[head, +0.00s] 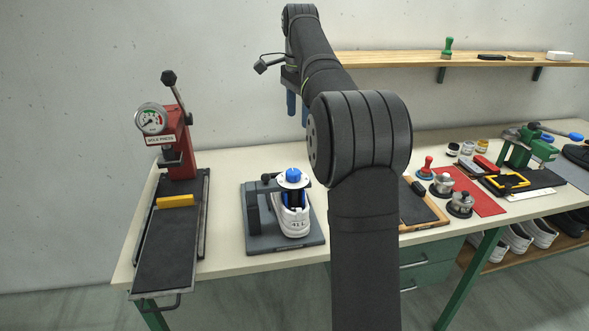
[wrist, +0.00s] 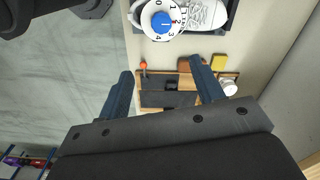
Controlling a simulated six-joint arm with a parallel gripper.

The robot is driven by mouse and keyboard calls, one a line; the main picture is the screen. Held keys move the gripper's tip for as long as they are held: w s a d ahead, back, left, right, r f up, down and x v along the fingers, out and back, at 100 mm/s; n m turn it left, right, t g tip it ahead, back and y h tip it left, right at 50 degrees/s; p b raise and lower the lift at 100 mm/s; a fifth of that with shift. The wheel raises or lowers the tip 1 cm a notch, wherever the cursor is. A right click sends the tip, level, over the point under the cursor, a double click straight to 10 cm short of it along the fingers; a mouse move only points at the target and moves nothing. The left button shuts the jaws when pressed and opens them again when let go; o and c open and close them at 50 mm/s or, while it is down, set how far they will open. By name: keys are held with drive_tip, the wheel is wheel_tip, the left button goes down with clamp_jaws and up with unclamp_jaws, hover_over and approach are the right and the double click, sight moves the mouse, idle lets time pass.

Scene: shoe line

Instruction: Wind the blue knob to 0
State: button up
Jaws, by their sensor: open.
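The blue knob (head: 293,175) sits on a white round dial on top of the clamp stand (head: 255,230), above a white shoe (head: 291,220) marked "41 L".
A red press (head: 181,140) with a gauge stands at the left. A wooden tray (head: 424,208), metal pots (head: 442,186), a red mat (head: 480,200) and a green tool (head: 522,150) lie to the right. A wall shelf (head: 440,59) runs behind. The bench between press and clamp stand is clear.

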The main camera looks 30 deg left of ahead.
sight(293, 171)
drive_tip(key=f, duration=1.1)
drive_tip(key=a+f, duration=0.1)
drive_tip(key=f, duration=0.5)
drive_tip(key=shift+s+f, duration=0.2)
drive_tip(key=shift+s, duration=0.1)
drive_tip(key=c, duration=1)
